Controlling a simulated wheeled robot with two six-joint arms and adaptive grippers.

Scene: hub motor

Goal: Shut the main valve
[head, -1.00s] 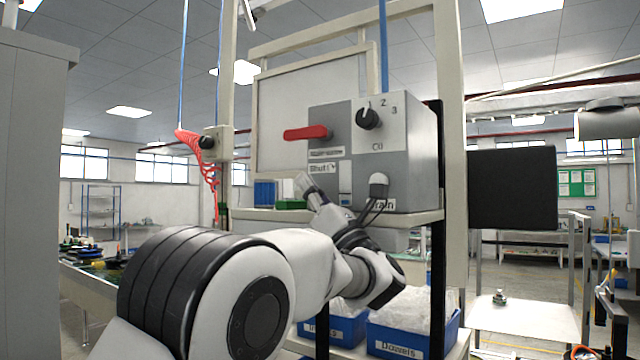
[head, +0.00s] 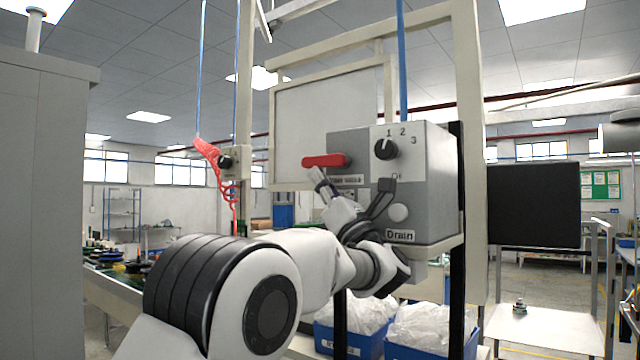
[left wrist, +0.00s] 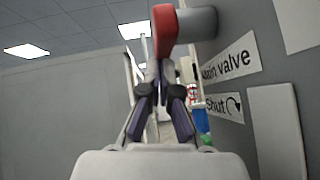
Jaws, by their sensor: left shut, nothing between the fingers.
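The main valve's red lever handle (head: 324,160) sticks out from the front of a grey control box (head: 440,185) and lies level, pointing left. My left gripper (head: 318,175) is just below the handle, shut with nothing between its fingers. In the left wrist view the handle's red end and grey hub (left wrist: 188,25) are just beyond the fingertips (left wrist: 161,68). I cannot tell whether they touch. The labels "Main valve" (left wrist: 230,62) and "Shut" (left wrist: 225,107), the latter with a curved clockwise arrow, are right of the fingers. My right gripper is not in view.
A blue bin (head: 430,345) sits below. A red coiled hose (head: 212,165) hangs at left.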

